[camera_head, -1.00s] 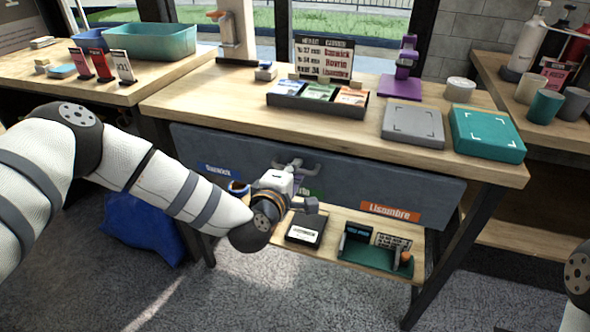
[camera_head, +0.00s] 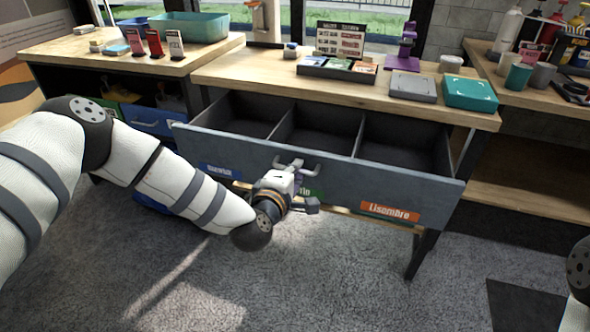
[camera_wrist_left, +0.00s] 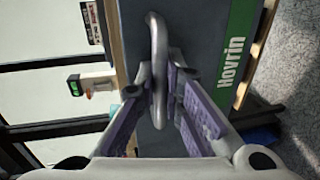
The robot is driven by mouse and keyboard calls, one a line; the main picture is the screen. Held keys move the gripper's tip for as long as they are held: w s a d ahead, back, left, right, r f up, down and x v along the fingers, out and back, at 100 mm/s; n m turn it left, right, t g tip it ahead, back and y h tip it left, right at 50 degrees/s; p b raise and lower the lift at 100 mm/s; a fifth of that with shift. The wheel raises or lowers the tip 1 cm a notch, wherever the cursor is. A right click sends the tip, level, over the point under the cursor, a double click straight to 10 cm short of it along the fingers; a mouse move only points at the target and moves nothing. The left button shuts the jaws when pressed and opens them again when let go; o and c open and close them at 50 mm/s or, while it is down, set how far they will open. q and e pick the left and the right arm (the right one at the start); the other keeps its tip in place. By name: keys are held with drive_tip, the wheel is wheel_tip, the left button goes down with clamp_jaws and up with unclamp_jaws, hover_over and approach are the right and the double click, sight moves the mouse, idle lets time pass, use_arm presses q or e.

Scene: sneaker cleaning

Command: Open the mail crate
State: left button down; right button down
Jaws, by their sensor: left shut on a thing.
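The mail crate (camera_head: 400,189) is a grey drawer-like box under the wooden table, pulled well out at the front. Three empty-looking compartments show inside it. Its front has a blue label at left, a green label at the middle, and an orange label (camera_head: 390,212) reading "Lisombre" at right. My left gripper (camera_head: 289,172) is at the middle of the front, shut on the metal handle (camera_head: 311,168). In the left wrist view the handle (camera_wrist_left: 158,50) runs between the purple-padded fingers, beside the green label (camera_wrist_left: 238,55). My right gripper is not in view.
The wooden table (camera_head: 300,84) above holds a card tray (camera_head: 338,68), a grey box (camera_head: 413,87), a teal box (camera_head: 470,93) and a purple stand (camera_head: 403,60). A second table (camera_head: 90,52) stands at left, and shelving at right. The carpet in front is clear.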

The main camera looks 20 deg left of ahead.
use_arm(q)
drive_tip(key=shift+w, duration=0.15)
drive_tip(key=c, duration=2)
unclamp_jaws()
drive_tip(key=shift+o, duration=0.2)
drive_tip(key=v, duration=1.2)
